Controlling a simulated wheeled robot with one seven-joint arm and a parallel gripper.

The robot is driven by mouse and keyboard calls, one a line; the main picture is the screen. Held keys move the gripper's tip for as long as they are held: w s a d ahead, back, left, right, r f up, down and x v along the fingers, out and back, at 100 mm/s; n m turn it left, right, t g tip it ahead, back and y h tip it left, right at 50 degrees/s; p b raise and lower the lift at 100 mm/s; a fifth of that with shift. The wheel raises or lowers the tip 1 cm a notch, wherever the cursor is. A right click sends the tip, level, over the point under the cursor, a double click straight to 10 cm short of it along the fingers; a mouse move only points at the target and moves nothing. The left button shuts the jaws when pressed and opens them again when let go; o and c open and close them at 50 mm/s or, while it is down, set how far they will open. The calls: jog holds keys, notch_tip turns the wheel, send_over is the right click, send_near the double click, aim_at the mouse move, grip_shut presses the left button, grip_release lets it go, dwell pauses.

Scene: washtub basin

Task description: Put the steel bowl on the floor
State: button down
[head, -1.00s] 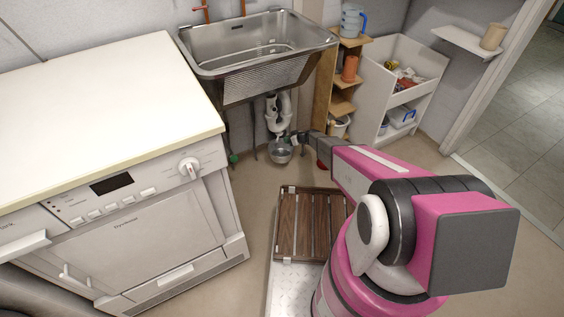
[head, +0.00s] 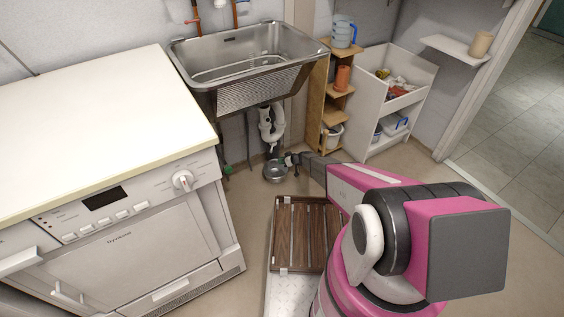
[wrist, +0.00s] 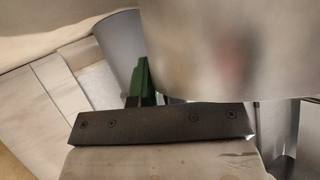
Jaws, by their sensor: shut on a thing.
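The steel bowl (head: 275,174) is low under the sink, below the white drain pipe, close to the floor (head: 252,200). I cannot tell whether it touches the floor. My gripper (head: 289,160) is at the bowl's right rim and shut on it. In the wrist view the bowl's blurred grey wall (wrist: 225,50) fills the upper right, and a green finger part of my gripper (wrist: 146,82) shows against its left side. The rest of the grip is hidden behind the bowl and the dark bar.
The sink (head: 245,55) and white drain pipe (head: 270,125) are above the bowl. A wooden shelf (head: 328,95) with a bucket (head: 332,137) stands to the right. A brown slatted rack (head: 305,235) is in front. The washing machine (head: 130,235) stands left, with bare floor beside it.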

jog(key=shift+f, duration=0.1)
jog(key=c, duration=1.2)
grip_release()
jog(key=shift+s+d+r, duration=0.1)
jog(key=shift+d+r, duration=0.05)
jog(key=shift+r, duration=0.05)
jog(key=v, duration=1.1)
jog(key=s+d+r+m+g+h, duration=0.25)
jog(key=s+r, duration=0.55)
jog(key=r, duration=0.4)
jog(key=s+d+r+m+g+h, duration=0.1)
jog(key=s+d+r, duration=0.2)
jog(key=s+r, duration=0.7)
jog(key=s+d+r+m+h, duration=0.3)
jog(key=s+d+r, duration=0.2)
jog(key=s+r, duration=0.3)
jog(key=s+d+r+m+g+h, duration=0.1)
jog(key=s+d+r+m+h, duration=0.3)
jog(key=r, duration=0.9)
jog(key=s+d, duration=0.1)
jog(key=s, duration=0.2)
jog(key=shift+s+d, duration=0.3)
jog(key=shift+s, duration=0.1)
